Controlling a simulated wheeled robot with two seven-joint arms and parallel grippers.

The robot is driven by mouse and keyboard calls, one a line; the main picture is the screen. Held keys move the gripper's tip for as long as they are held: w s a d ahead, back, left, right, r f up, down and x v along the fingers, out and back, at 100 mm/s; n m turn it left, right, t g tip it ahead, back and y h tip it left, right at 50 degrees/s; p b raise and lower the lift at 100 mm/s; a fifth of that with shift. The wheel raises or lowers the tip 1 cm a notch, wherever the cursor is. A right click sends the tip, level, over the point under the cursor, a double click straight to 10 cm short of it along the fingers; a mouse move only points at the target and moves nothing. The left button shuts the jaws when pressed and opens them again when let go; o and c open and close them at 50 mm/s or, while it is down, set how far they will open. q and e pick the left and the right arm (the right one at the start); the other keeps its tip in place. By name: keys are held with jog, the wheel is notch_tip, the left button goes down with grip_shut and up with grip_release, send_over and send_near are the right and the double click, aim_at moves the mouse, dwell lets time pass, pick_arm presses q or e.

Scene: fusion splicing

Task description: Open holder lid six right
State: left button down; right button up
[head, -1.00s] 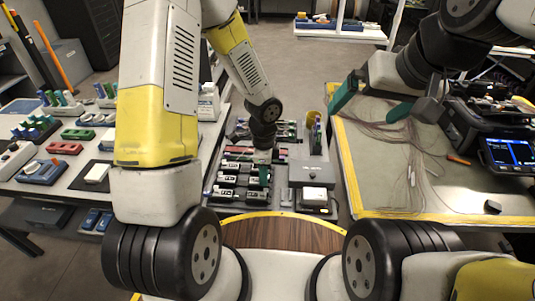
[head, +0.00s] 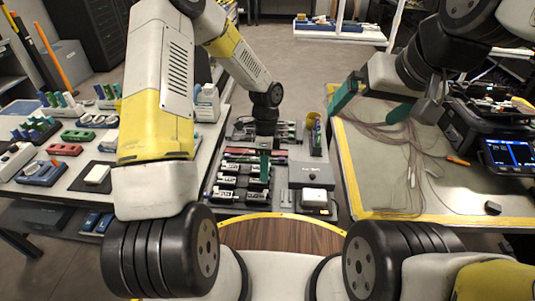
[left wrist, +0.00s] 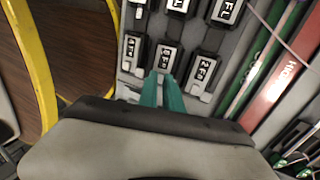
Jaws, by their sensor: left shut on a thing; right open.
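Several black fibre holders with white labelled lids stand in rows on the grey board in the middle. In the left wrist view, the middle holder of the nearest row (left wrist: 166,58) has a label that seems to start with 6, but is hard to read. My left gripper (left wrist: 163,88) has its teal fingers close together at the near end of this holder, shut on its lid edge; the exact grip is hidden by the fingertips. It also shows in the head view (head: 265,166) above the holder rows. My right gripper (head: 372,103) is open and empty over the right table.
Neighbouring holders (left wrist: 204,73) stand close on both sides. A red strip and green tubes (left wrist: 262,85) lie to the right in the wrist view. The fusion splicer (head: 507,152) and loose fibres (head: 410,150) are on the right table. A grey box (head: 304,173) stands beside the holders.

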pick_arm(q)
jog(key=shift+w+g, duration=0.25)
jog(key=shift+g, duration=0.5)
jog(key=shift+w+g, duration=0.25)
jog(key=shift+g, duration=0.5)
jog(key=c, duration=1.5)
grip_release()
jog(key=v, duration=0.7)
jog(key=shift+w+r, duration=0.2)
jog(key=shift+w, duration=0.15)
